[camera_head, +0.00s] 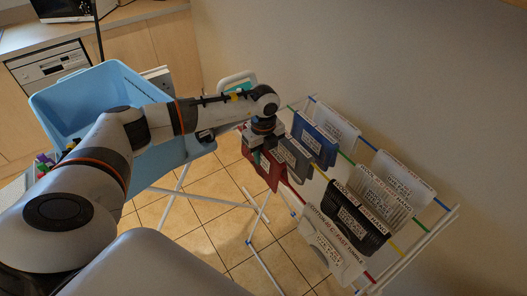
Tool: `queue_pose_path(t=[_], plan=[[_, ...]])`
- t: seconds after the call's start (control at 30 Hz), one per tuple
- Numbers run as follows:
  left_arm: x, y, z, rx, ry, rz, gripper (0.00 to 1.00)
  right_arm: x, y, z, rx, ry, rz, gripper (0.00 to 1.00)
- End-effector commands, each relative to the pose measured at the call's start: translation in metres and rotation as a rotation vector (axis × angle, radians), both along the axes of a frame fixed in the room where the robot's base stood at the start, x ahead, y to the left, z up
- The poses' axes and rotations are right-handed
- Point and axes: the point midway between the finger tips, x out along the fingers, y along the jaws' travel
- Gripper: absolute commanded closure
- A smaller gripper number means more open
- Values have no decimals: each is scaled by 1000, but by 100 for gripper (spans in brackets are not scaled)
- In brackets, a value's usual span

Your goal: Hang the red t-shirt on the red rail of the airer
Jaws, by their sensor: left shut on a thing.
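My left gripper (262,141) is shut on the red t-shirt (265,171), partly hidden behind my own wrist. The t-shirt hangs down below the gripper at the far left end of the airer. The red rail (292,188) is the nearest rail of the airer, running from the t-shirt towards the lower right. The t-shirt is at this rail's far end; I cannot tell whether it touches or rests on the rail. My right gripper is not in view.
Other clothes hang close by: a grey one (295,158), a blue one (314,142), a black one (357,222) and several white ones (335,252). A blue basket (90,98) stands left of the airer, partly behind my arm. A wall is behind the airer.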

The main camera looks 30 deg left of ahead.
Motion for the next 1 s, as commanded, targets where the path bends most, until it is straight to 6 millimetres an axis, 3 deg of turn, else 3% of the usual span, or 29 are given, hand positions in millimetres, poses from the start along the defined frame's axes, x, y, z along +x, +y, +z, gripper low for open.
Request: queue_pose_path(t=[0.4,0.93,0.97,1.0], plan=[[0,0,-33,0,1,0,92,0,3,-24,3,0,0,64],[0,0,-39,0,0,0,92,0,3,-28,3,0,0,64],[0,0,-39,0,0,0,64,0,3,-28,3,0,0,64],[0,0,-39,0,0,0,58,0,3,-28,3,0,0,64]])
